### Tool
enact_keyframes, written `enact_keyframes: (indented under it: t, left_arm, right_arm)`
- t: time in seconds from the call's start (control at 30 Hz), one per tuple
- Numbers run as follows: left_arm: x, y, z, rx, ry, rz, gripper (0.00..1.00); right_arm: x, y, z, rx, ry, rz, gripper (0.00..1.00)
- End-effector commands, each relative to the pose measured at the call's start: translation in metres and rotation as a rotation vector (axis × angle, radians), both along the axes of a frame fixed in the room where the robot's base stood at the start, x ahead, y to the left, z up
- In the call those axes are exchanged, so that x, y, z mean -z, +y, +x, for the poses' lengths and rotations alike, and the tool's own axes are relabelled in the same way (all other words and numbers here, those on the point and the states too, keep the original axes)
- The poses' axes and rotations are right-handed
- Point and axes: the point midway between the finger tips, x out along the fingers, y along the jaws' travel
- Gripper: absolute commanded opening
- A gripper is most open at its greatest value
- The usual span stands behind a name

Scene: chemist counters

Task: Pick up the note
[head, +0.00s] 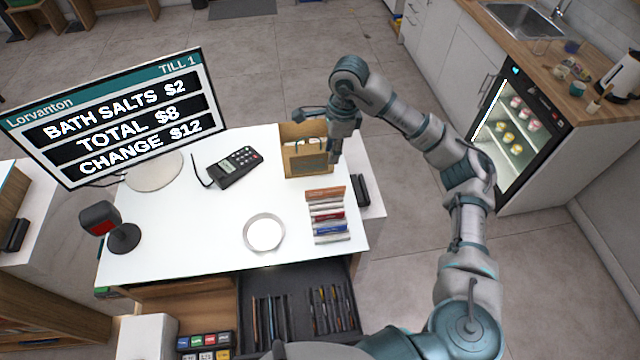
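No note can be made out for certain. Thin items stand on edge in the open dark drawer (297,282) at the front of the counter, too small to identify. My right gripper (317,145) is over the far right of the white counter, at the brown bag-like holder (308,162). Its fingers look spread, with nothing visible between them. Whether it touches the holder cannot be told. My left gripper is out of view.
The white counter (200,225) holds a till screen (120,115), card reader (235,166), scanner (118,232), round white dish (265,233) and rack of coloured packs (328,216). Coloured blocks (205,341) sit at the lower left. The counter's middle is clear.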

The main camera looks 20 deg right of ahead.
Motion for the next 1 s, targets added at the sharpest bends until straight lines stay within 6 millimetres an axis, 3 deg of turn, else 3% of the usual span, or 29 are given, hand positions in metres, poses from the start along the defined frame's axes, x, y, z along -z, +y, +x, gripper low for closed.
enact_keyframes:
  t: [0.4, 0.67, 1.0]
  left_arm:
    - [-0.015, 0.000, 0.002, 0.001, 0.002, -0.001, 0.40]
    - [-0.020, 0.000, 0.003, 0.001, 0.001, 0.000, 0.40]
    - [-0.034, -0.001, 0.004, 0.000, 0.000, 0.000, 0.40]
  right_arm:
    - [0.092, 0.012, 0.004, 0.000, 0.008, -0.001, 0.31]
    - [0.116, 0.013, 0.005, 0.001, 0.004, 0.000, 0.31]
    - [0.161, 0.015, 0.009, 0.000, 0.003, 0.001, 0.31]
